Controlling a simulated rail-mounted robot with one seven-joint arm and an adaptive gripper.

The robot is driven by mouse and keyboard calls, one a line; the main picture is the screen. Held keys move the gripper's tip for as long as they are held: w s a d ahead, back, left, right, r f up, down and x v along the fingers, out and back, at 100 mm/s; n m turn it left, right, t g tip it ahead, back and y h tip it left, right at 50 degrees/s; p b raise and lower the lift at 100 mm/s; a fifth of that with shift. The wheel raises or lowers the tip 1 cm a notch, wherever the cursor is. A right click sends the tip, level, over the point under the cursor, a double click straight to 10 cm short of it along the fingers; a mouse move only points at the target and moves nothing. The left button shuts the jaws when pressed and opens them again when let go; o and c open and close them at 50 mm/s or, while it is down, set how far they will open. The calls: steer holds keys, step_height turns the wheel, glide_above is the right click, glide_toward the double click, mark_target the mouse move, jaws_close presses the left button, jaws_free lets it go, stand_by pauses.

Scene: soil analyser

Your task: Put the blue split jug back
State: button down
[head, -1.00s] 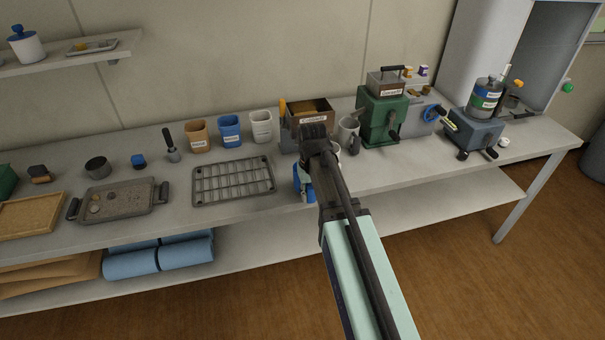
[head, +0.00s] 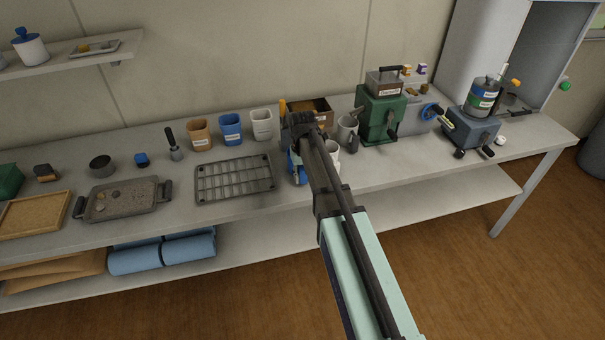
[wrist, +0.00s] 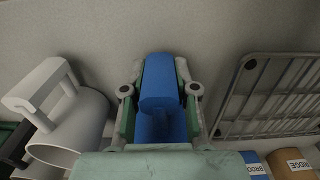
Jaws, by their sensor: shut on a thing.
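My gripper (wrist: 160,90) is shut on the blue split jug (wrist: 158,108), with one finger on each side of it in the wrist view. In the head view the jug (head: 296,172) shows only in part, behind my arm, just right of the wire rack. My wrist hides most of the jug and the fingertips there. Whether its base touches the bench cannot be told.
The wire rack (head: 235,179) lies left of the jug. A white mug (wrist: 73,118) is close on the other side. Orange (head: 199,134), blue (head: 230,129) and white (head: 262,124) containers stand behind. A labelled box (head: 322,112) and green machine (head: 380,116) are right.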

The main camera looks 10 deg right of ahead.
steer(key=shift+f, duration=0.15)
steer(key=c, duration=0.9)
jaws_free()
step_height(320, 180, up, 12)
steer(key=b, duration=0.3)
steer(key=shift+b, duration=0.3)
